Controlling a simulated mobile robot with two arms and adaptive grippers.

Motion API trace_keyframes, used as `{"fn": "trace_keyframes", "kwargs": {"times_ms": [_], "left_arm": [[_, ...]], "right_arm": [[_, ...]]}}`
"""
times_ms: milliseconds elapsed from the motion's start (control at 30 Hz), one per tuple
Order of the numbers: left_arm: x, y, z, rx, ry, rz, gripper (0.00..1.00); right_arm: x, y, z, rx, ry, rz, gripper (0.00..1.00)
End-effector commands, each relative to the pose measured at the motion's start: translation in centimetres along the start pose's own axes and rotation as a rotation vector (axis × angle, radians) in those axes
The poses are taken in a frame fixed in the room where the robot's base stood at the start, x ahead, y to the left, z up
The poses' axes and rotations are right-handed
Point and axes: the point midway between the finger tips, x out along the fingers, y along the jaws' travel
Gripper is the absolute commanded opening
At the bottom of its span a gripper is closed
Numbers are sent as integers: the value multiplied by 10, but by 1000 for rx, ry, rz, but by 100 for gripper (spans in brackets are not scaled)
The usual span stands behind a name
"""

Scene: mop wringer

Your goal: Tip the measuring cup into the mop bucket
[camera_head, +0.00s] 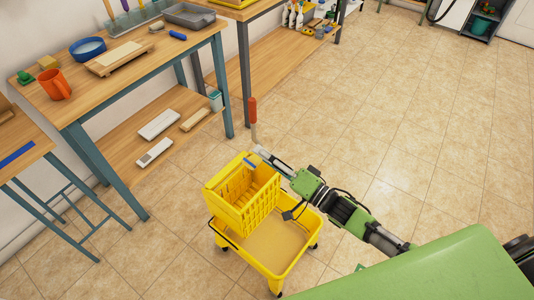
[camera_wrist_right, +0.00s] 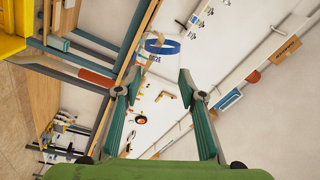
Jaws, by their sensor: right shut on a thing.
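My right gripper (camera_head: 257,155) reaches in from the right over the yellow wringer (camera_head: 243,200) of the mop bucket (camera_head: 263,262). Its fingers also show in the right wrist view (camera_wrist_right: 158,84), spaced apart around what looks like a see-through measuring cup. Only a blue band of this cup (camera_wrist_right: 162,47) is clear to see, and a bit of blue shows at the fingertips in the head view (camera_head: 250,161). The cup's walls and contents are hard to make out. The wringer's red-gripped handle (camera_head: 252,110) stands upright behind the gripper. My left gripper is not in view.
A workbench (camera_head: 115,90) at the left holds an orange mug (camera_head: 57,84), a blue bowl (camera_head: 88,49) and a grey tray (camera_head: 189,15). Its lower shelf carries small boxes. The tiled floor (camera_head: 410,130) to the right is clear.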

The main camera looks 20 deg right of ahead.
Motion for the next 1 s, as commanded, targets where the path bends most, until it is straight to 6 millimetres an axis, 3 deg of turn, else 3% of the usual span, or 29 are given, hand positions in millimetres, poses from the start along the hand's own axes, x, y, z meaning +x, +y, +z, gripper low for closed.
{"fn": "trace_keyframes", "kwargs": {"times_ms": [1000], "left_arm": [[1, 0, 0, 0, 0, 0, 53]], "right_arm": [[0, 0, -4, 128, 12, 1, 17]]}}
